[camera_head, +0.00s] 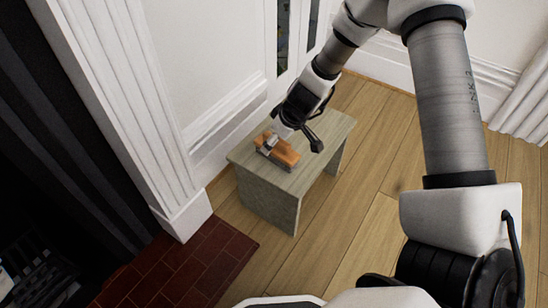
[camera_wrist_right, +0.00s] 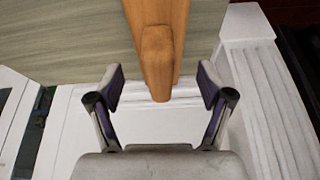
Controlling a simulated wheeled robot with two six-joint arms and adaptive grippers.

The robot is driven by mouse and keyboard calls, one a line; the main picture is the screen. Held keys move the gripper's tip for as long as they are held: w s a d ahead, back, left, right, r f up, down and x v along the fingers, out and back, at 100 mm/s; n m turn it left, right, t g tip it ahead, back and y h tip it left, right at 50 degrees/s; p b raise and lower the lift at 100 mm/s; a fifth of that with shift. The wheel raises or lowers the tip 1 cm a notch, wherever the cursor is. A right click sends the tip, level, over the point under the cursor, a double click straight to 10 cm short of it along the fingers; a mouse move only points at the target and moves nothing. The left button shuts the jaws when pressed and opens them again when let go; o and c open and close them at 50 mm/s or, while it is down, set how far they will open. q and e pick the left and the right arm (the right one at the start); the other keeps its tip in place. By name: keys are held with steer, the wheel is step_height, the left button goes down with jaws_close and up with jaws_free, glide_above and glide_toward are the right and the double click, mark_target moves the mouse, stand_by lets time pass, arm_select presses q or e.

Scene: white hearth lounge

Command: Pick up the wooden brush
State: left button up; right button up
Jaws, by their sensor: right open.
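The wooden brush (camera_head: 285,153), an orange-brown piece, lies on the small wooden bench in the head view. In the right wrist view the brush (camera_wrist_right: 158,55) comes in from the top, its narrower end toward me. My right gripper (camera_wrist_right: 162,88) is open, with one finger on each side of the brush's near end and a visible gap on both sides. In the head view the right gripper (camera_head: 279,148) is over the bench at the brush and hides part of it. The brush's underside is hidden. My left gripper is not in view.
The pale wooden bench (camera_head: 318,165) stands close to the white panelled wall (camera_head: 215,60). A white fluted pilaster (camera_head: 115,75) and dark red hearth tiles (camera_head: 195,262) are at the left. The wooden floor (camera_head: 345,235) in front of the bench is clear.

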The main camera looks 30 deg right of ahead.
steer(key=b+x, duration=0.1)
steer(key=x, duration=0.2)
steer(key=shift+f, duration=0.1)
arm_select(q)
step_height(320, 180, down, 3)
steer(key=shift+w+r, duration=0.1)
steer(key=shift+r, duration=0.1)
arm_select(e)
steer(key=shift+s, duration=0.1)
steer(key=c, duration=1.4)
